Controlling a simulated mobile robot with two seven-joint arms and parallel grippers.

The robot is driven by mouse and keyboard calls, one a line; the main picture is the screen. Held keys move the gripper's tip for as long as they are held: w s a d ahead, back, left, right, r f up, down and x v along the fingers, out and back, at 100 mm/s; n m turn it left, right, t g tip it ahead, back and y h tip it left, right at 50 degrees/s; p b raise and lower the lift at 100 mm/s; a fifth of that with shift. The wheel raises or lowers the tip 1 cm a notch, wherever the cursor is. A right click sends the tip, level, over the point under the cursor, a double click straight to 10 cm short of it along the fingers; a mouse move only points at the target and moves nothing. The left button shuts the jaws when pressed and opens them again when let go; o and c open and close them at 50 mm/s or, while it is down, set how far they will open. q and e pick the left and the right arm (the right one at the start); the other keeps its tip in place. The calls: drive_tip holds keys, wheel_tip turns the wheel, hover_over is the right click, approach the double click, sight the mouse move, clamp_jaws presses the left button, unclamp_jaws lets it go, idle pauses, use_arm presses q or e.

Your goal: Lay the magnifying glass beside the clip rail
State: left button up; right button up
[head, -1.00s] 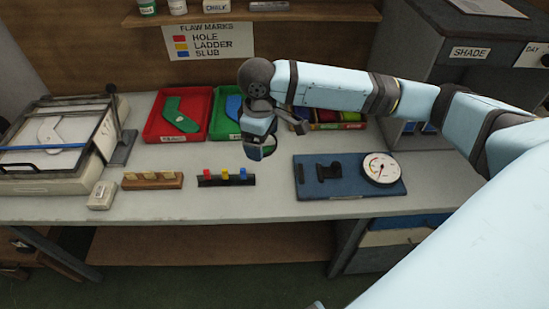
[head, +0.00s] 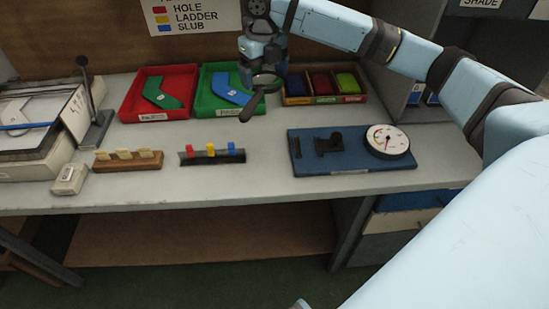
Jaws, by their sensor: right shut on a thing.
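The magnifying glass (head: 250,107) has a round dark-rimmed lens and a dark handle. It hangs at the front of the green tray, handle pointing down and to the left. My right gripper (head: 262,75) is shut on it near the lens; the fingertips are partly hidden. The clip rail (head: 212,158) is a dark bar with red, yellow and blue clips, lying on the table in front of and left of the magnifying glass. My left gripper is not in view.
A wooden block with pale pegs (head: 128,161) lies left of the rail. A blue board with a dial gauge (head: 387,141) lies to the right. Red (head: 128,105) and green (head: 205,103) trays and a divided box (head: 325,99) stand behind. Table between rail and board is bare.

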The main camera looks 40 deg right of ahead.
drive_tip(key=n, duration=0.2)
drive_tip(key=d+n+b, duration=0.1)
drive_tip(key=shift+w+d+n, duration=0.15)
drive_tip(key=shift+w+n, duration=0.25)
drive_tip(key=shift+f, duration=0.25)
drive_tip(key=b, duration=0.3)
hover_over(268, 140)
drive_tip(key=shift+n, duration=0.3)
wheel_tip(268, 140, down, 14)
drive_tip(key=shift+d+r, duration=0.15)
drive_tip(key=shift+r, duration=0.05)
wheel_tip(268, 140, down, 5)
drive_tip(key=shift+f+b, duration=0.15)
drive_tip(key=shift+b, duration=0.55)
drive_tip(key=shift+f, duration=0.35)
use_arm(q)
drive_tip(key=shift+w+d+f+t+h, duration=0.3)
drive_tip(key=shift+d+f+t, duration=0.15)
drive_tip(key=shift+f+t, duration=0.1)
use_arm(e)
drive_tip(key=shift+r, duration=0.1)
